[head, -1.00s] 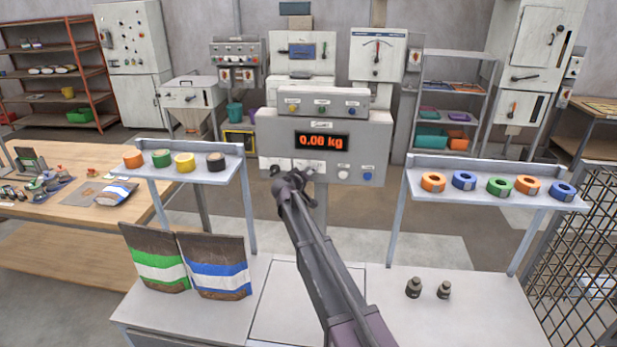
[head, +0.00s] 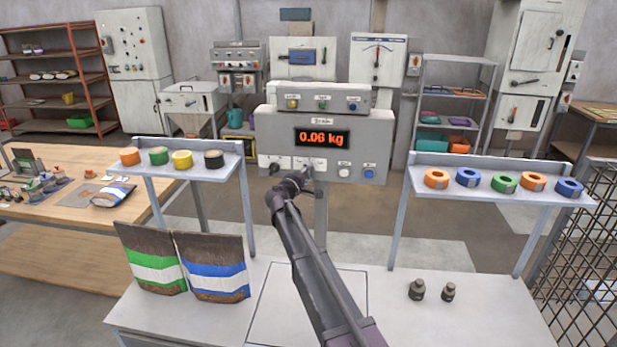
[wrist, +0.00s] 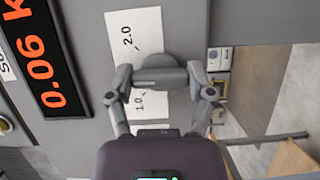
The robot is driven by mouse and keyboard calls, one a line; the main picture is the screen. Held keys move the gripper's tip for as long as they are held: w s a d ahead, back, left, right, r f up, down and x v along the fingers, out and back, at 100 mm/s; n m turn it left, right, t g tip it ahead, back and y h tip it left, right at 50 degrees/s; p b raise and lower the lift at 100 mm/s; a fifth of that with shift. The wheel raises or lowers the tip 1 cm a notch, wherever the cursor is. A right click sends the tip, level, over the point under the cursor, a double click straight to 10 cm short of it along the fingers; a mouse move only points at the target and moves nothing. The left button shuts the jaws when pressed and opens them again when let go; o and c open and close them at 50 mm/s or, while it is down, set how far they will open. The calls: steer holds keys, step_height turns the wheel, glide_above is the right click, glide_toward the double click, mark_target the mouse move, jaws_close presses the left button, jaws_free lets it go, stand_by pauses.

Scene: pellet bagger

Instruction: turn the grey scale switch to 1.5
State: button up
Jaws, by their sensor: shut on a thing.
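The grey scale box (head: 375,140) stands behind the bench, and its red display (head: 322,139) reads 0.06 kg. My gripper (head: 303,180) is at the lower front of the box, below the display, and hides the switch there. In the wrist view, turned sideways, my gripper (wrist: 160,82) is shut on the round grey switch (wrist: 157,62), one finger at each side. The white label (wrist: 133,35) behind it shows 2.0 above and 1.0 below, partly covered by the gripper. The switch's pointer is hidden, so its setting cannot be read.
A dark switch (head: 272,168) is left of my gripper, and a blue button (head: 369,174) is to the right. Raised shelves with tape rolls flank the box. Two bags (head: 212,267) and two small weights (head: 417,290) stand on the bench.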

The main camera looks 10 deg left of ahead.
stand_by(0.3)
steer(key=shift+w, duration=0.1)
steer(key=o, duration=1.1)
steer(key=v, duration=1.2)
steer(key=shift+f, duration=0.2)
